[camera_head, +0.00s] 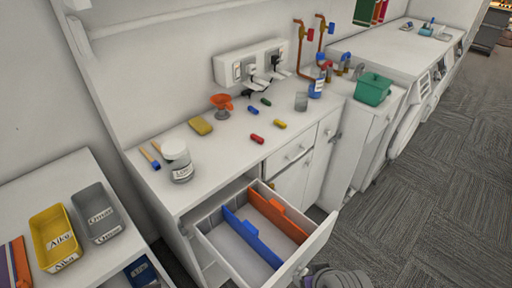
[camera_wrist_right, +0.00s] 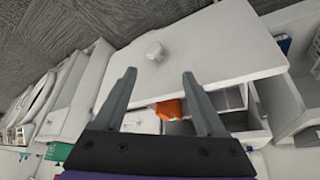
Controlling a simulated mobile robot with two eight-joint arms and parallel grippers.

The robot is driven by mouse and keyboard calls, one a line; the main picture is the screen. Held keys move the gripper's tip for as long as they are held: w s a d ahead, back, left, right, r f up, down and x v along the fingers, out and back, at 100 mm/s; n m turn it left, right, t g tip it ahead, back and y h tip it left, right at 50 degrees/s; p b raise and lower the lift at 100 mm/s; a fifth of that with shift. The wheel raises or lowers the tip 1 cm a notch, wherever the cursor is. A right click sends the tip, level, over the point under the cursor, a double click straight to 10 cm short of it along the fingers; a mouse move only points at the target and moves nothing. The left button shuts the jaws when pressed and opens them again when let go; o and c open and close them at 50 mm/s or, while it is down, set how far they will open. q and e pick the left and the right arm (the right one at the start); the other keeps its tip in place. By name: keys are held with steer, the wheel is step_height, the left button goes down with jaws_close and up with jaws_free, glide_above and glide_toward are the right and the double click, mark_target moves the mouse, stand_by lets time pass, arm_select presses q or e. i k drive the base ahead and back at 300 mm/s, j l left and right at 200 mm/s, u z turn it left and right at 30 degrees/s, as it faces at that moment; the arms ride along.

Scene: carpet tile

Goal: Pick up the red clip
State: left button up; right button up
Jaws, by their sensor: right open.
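The red clip (camera_head: 257,139) lies on the white counter top, near the front edge above the open drawer. A yellow clip (camera_head: 280,124), a blue clip (camera_head: 253,110) and a green clip (camera_head: 266,102) lie behind it, apart from it. My right gripper (camera_wrist_right: 159,76) is open and empty in the right wrist view, in front of the drawer's white front panel. The red clip cannot be made out in that view. Part of my right arm shows at the bottom of the head view, beyond the drawer front. My left gripper is not in view.
The open drawer (camera_head: 318,238) juts out below the counter, with blue and orange dividers. A labelled jar (camera_head: 178,162), a yellow sponge (camera_head: 200,126), an orange funnel-like item (camera_head: 221,103) and a glass (camera_head: 301,101) stand around the clips. A green tub (camera_head: 373,89) is farther right.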

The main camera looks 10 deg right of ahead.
mark_target(258, 140)
steer(key=k+j+u, duration=0.15)
steer(key=k, duration=0.5)
steer(key=l+u, duration=0.1)
steer(key=u, duration=0.85)
steer(key=l+u, duration=0.15)
steer(key=u, duration=0.35)
steer(key=k+l, duration=0.1)
steer(key=l, duration=0.4)
steer(key=k+l, duration=0.1)
steer(key=l, duration=0.45)
steer(key=k+l, duration=0.1)
steer(key=l, duration=0.4)
steer(key=k+l, duration=0.1)
steer(key=l, duration=0.4)
steer(key=i+l, duration=0.25)
steer(key=i, duration=0.2)
steer(key=j+u, duration=0.05)
